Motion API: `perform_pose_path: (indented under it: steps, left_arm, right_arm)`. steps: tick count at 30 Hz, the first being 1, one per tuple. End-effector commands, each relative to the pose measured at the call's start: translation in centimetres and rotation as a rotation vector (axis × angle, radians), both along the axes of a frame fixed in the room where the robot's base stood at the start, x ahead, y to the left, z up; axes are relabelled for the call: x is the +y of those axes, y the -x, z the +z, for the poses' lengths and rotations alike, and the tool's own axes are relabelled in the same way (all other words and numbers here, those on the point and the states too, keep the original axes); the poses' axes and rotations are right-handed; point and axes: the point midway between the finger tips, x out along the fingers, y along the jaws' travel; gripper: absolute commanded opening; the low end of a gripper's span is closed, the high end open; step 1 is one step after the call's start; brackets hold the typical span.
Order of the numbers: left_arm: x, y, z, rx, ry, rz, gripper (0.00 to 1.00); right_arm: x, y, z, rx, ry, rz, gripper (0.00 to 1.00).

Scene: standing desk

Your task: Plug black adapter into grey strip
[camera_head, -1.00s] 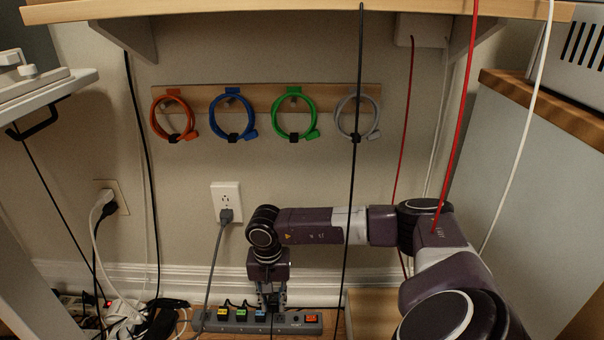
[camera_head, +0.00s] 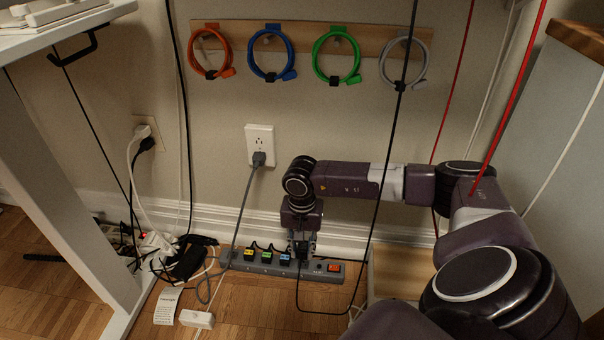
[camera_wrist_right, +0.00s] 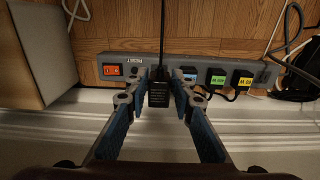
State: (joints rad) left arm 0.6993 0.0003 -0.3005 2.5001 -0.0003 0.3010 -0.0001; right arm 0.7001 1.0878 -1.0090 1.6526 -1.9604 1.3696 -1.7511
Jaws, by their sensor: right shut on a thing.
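The grey power strip (camera_head: 228,262) lies on the floor by the wall and also shows in the wrist view (camera_wrist_right: 203,61). My right gripper (camera_head: 301,252) reaches down to it, between the blue-labelled plug and the red switch. In the wrist view, my right gripper (camera_wrist_right: 158,88) is shut on the black adapter (camera_wrist_right: 158,94), with a blue-lined finger on each side. The adapter's black cord (camera_head: 298,295) hangs in a loop in front of the strip. The adapter overlaps the strip; I cannot tell whether its prongs are in a socket. My left gripper is out of view.
Plugs with yellow (camera_head: 249,253), green (camera_head: 267,256) and blue (camera_head: 285,258) labels sit in the strip, left of my gripper. The red switch (camera_head: 334,268) is at its right end. A wooden box (camera_head: 395,275) stands to the right. Tangled cables (camera_head: 185,262) lie left.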

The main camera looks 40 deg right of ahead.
Motion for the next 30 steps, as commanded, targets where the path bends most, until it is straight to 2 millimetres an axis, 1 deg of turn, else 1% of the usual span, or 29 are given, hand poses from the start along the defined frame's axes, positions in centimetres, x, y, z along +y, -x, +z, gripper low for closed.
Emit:
perform_pose_path:
  steps: [1,3,9,14,30]
  left_arm:
    - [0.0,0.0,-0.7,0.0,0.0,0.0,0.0]
    - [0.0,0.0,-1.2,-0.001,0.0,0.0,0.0]
    - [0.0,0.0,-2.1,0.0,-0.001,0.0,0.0]
    - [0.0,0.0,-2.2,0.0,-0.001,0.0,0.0]
    - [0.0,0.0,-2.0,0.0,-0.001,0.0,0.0]
  right_arm:
    - [0.0,0.0,-0.9,0.001,0.0,0.0,0.0]
    - [0.0,0.0,-1.6,0.001,0.0,0.0,0.0]
    - [0.0,0.0,-3.1,0.001,0.001,0.0,0.0]
    - [0.0,0.0,-3.3,0.0,0.001,0.0,0.0]
    - [0.0,0.0,-3.2,0.001,0.001,0.0,0.0]
